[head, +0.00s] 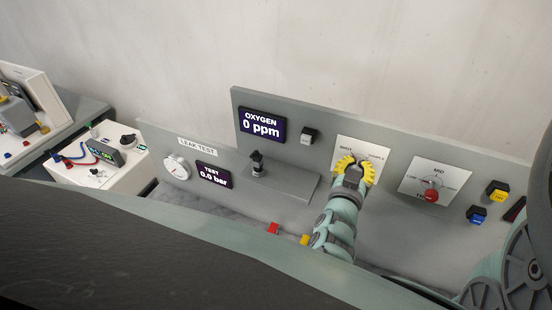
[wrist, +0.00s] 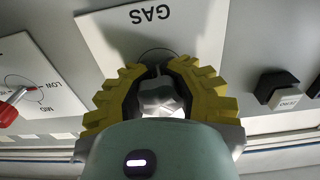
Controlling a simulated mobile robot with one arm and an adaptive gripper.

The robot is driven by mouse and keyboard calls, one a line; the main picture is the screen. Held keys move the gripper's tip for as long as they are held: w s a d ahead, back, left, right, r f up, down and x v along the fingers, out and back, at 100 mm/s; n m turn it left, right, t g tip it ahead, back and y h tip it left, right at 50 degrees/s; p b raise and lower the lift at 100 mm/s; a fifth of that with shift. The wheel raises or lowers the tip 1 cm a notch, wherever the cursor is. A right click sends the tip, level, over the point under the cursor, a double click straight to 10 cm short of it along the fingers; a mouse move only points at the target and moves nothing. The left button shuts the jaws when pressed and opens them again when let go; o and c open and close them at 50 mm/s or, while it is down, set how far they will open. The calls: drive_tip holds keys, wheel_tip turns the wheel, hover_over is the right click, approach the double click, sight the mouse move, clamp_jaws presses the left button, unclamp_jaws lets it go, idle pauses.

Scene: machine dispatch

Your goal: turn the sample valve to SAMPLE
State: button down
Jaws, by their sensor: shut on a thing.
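The sample valve sits on a white plate (head: 374,148) on the grey panel, with small lettering at its top partly covered by my gripper. In the wrist view the plate (wrist: 105,25) shows the word GAS upside down. My gripper (head: 354,166) has yellow ribbed fingers, which also show in the wrist view (wrist: 157,85). They are shut around the valve's knob from both sides. The knob (wrist: 158,88) shows only in part between the fingers, as a pale grey shape. Its pointer direction cannot be told.
Right of the valve is a plate with a red-handled selector (head: 431,195), then yellow (head: 497,190) and blue (head: 477,214) buttons. Left are a white-capped button (head: 308,136), an OXYGEN display (head: 262,126) reading 0 ppm, and a shelf with a black fitting (head: 257,164).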

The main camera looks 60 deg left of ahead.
drive_tip(key=shift+s+f+b, duration=0.1)
drive_tip(key=shift+f+b, duration=0.05)
drive_tip(key=shift+b, duration=0.25)
drive_tip(key=m+b, duration=0.3)
drive_tip(key=shift+f, duration=0.15)
drive_tip(key=m+b, duration=0.4)
drive_tip(key=shift+b, duration=0.35)
drive_tip(key=m+b, duration=0.4)
drive_tip(key=m, duration=0.2)
drive_tip(key=shift+m, duration=0.4)
drive_tip(key=shift+r+m+b, duration=0.2)
drive_tip(key=shift+m+b, duration=0.35)
drive_tip(key=shift+m, duration=0.4)
drive_tip(key=shift+r+m+b, duration=0.15)
drive_tip(key=shift+m+b, duration=0.35)
drive_tip(key=shift+m, duration=0.45)
drive_tip(key=shift+a, duration=0.1)
drive_tip(key=c, duration=0.6)
unclamp_jaws()
drive_tip(key=shift+s, duration=0.1)
